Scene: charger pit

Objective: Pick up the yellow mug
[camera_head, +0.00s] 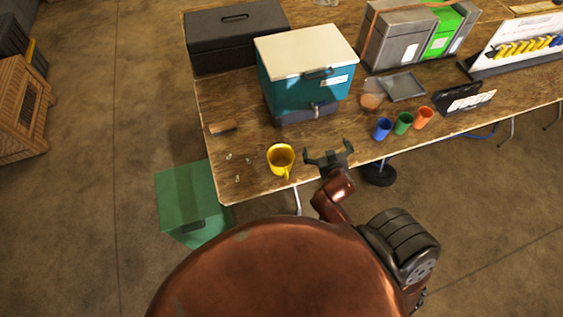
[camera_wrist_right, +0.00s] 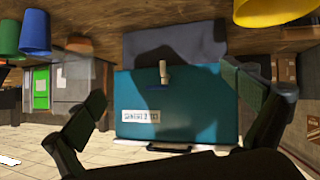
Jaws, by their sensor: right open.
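The yellow mug (camera_head: 281,159) stands upright near the front edge of the wooden table (camera_head: 240,179), its handle toward the front. My right gripper (camera_head: 328,155) is open and empty, just right of the mug and apart from it. In the right wrist view, which looks upside down, part of the yellow mug (camera_wrist_right: 270,10) shows at the top right, outside the open fingers of my right gripper (camera_wrist_right: 163,92). The rest of the mug is cut off there. My left gripper is not in view.
A teal cooler (camera_head: 300,93) with a white lid stands behind the mug; it also fills the middle of the wrist view (camera_wrist_right: 190,105). Blue (camera_head: 382,129), green (camera_head: 403,123) and orange (camera_head: 424,118) cups stand right of my gripper. A brown block (camera_head: 222,127) lies left.

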